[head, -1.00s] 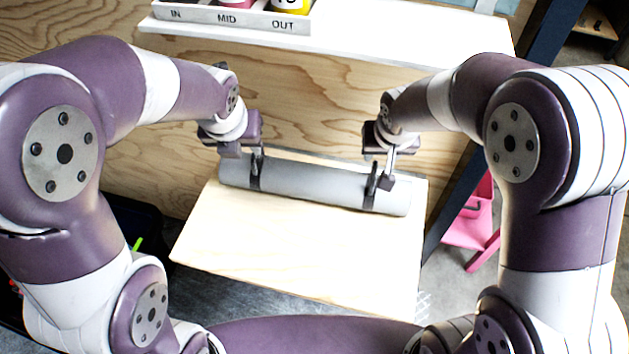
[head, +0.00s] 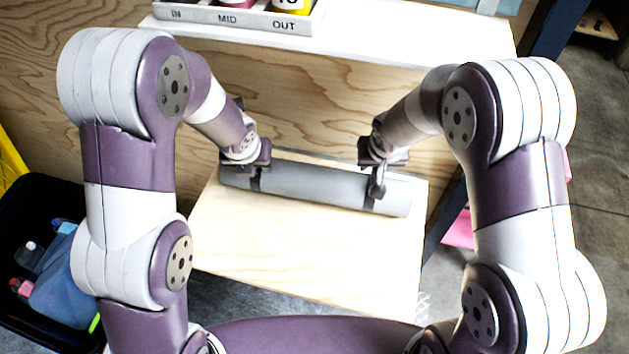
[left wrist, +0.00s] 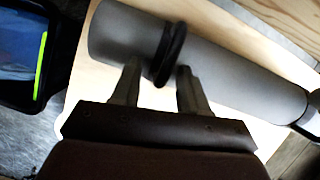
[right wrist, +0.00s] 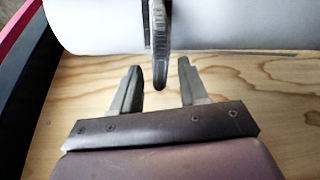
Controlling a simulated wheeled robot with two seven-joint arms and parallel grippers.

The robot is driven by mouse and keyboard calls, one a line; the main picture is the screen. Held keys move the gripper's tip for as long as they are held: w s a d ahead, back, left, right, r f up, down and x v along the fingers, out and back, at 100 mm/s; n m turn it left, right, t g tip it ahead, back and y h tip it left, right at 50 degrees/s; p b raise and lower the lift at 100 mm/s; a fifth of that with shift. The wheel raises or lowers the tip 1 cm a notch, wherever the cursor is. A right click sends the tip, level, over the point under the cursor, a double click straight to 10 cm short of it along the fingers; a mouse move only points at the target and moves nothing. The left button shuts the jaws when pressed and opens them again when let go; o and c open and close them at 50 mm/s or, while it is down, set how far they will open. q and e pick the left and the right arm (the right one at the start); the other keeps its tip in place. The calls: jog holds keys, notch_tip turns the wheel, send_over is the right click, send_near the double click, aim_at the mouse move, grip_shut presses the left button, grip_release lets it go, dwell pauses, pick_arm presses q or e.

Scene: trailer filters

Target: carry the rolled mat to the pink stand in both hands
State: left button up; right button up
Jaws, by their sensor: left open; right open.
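The rolled mat (head: 310,186) is a grey cylinder lying across the back of a pale wooden table, with a dark strap near each end. My left gripper (left wrist: 156,82) is open, its fingertips on either side of the left strap (left wrist: 169,54), close to the mat. My right gripper (right wrist: 161,75) is open, its fingertips a little short of the mat, with the right strap (right wrist: 160,45) hanging between them. The pink stand (head: 461,230) shows only partly at the right, behind my right arm.
The wooden table (head: 290,245) is bare in front of the mat. A white shelf (head: 400,45) with a labelled tray (head: 235,18) stands behind. A dark bin (head: 30,200) with blue and other items is at the left. A dark post (head: 440,215) stands between table and pink stand.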

pick_arm(q)
grip_shut()
pick_arm(e)
grip_shut()
pick_arm(q)
jog(key=shift+a, duration=0.15)
pick_arm(e)
jog(key=shift+d, duration=0.15)
dwell(0.8)
pick_arm(q)
jog(key=shift+r, duration=0.1)
